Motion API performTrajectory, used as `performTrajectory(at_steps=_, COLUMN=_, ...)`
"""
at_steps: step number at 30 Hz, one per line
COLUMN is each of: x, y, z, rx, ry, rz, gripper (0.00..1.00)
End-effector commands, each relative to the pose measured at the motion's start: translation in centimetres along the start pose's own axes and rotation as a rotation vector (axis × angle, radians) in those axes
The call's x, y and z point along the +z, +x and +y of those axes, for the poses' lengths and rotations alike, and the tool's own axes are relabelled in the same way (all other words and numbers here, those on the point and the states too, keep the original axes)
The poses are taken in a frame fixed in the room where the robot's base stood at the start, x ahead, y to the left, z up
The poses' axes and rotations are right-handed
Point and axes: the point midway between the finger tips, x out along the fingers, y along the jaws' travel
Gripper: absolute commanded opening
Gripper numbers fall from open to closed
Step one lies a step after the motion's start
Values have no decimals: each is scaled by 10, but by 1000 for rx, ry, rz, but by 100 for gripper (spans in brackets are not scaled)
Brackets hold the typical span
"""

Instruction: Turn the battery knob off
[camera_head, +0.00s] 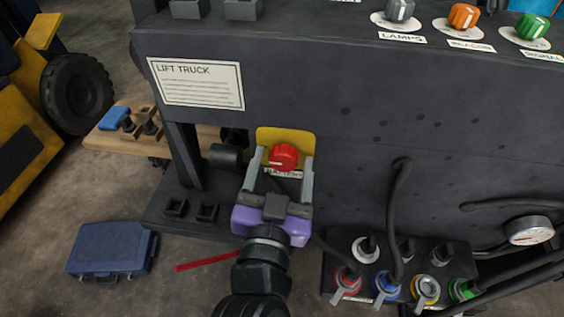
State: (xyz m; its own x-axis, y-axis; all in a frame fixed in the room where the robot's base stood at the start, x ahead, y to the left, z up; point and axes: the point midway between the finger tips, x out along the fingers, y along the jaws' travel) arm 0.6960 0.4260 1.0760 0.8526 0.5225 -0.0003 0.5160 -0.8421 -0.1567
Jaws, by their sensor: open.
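The red battery knob (284,157) sits on a yellow plate (285,136) low on the dark panel. A white label reading "BATTERY" (284,174) shows just below it, partly covered. My gripper (282,158) is open, with its purple body below the knob. One grey finger stands on the left of the knob and one on the right, with gaps visible to the red knob. I cannot tell how deep the fingertips reach beside it. A pale mark shows on the knob's face at its left.
Lamps (399,11), orange (463,17) and green (532,27) knobs line the panel top. A hose (399,200) and several coloured valves stand at lower right, near a gauge (530,230). A blue case (112,249) and red rod (209,260) lie on the floor. A wooden bench (112,142) stands left.

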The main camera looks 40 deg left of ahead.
Motion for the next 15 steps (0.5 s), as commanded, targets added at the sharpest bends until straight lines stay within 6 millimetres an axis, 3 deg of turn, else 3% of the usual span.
performTrajectory(at_steps=1, x=0, y=0, z=0, rx=0, ry=0, rz=0, gripper=69)
performTrajectory(at_steps=10, x=0, y=0, z=0, rx=0, ry=0, rz=0, gripper=10)
performTrajectory(at_steps=15, x=0, y=0, z=0, rx=0, ry=-6, rz=0, gripper=6)
